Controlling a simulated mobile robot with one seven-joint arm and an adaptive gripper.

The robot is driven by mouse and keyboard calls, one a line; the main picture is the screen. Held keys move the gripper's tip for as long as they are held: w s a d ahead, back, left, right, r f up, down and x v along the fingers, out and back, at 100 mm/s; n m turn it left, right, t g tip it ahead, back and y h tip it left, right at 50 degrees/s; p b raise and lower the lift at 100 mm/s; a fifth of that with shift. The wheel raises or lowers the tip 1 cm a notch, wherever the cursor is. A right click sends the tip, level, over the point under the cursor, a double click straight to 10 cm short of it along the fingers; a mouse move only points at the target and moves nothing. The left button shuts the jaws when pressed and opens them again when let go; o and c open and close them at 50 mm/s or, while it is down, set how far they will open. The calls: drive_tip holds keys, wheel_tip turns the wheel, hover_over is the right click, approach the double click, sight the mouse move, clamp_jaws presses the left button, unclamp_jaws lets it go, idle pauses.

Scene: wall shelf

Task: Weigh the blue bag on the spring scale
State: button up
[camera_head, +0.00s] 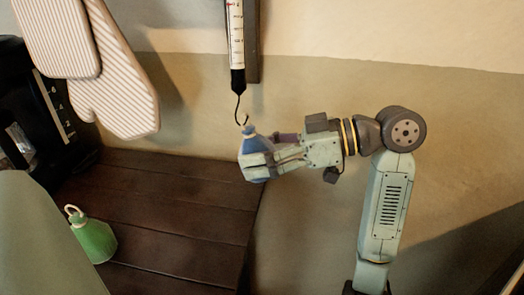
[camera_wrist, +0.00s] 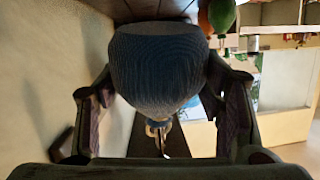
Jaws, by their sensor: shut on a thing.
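The blue bag (camera_head: 251,144) is in my gripper (camera_head: 262,163), just below the spring scale's hook (camera_head: 240,108). My gripper is shut around the bag, with a finger on each side. The spring scale (camera_head: 236,42) hangs upright against the wall, with a white marked tube and a black lower end. The bag's top loop is at the hook's lower tip; I cannot tell whether the hook passes through it. In the wrist view the blue bag (camera_wrist: 158,75) fills the middle between the fingers, and its pale loop (camera_wrist: 157,127) shows below it, close to a thin metal piece.
A green bag (camera_head: 94,240) with a loop stands on the dark wooden shelf (camera_head: 165,205). Striped oven mitts (camera_head: 112,75) hang at upper left. A black appliance (camera_head: 30,105) stands behind them. The wall right of the scale is clear.

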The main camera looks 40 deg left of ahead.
drive_tip(key=shift+f, duration=0.15)
drive_tip(key=shift+s+a+f+b, duration=0.1)
drive_tip(key=shift+a+f+b, duration=0.05)
drive_tip(key=shift+f+b, duration=0.3)
idle(0.7)
drive_tip(key=o, duration=1.5)
drive_tip(key=v, duration=1.2)
